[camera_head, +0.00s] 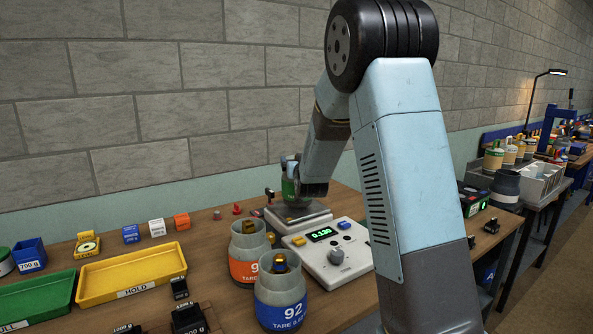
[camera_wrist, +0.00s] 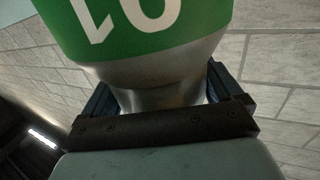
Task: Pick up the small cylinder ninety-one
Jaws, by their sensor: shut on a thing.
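The small cylinder ninety-one (camera_head: 289,188) has a green band and stands over the plate of the scale (camera_head: 331,250) in the head view. I cannot tell whether it touches the plate. In the wrist view the cylinder (camera_wrist: 140,30) fills the top, with part of its white number upside down on green and a bare metal end below. My gripper (camera_head: 291,170) is shut on it, with dark fingers (camera_wrist: 160,92) on both sides of the metal end. My arm hides part of the scale's surroundings.
An orange-band cylinder (camera_head: 244,270) and a blue cylinder 92 (camera_head: 280,309) stand close in front of the scale. A yellow HOLD tray (camera_head: 130,272) and a green tray (camera_head: 40,302) lie left. Small coloured blocks (camera_head: 131,233) line the back. A brick wall (camera_head: 150,110) rises behind.

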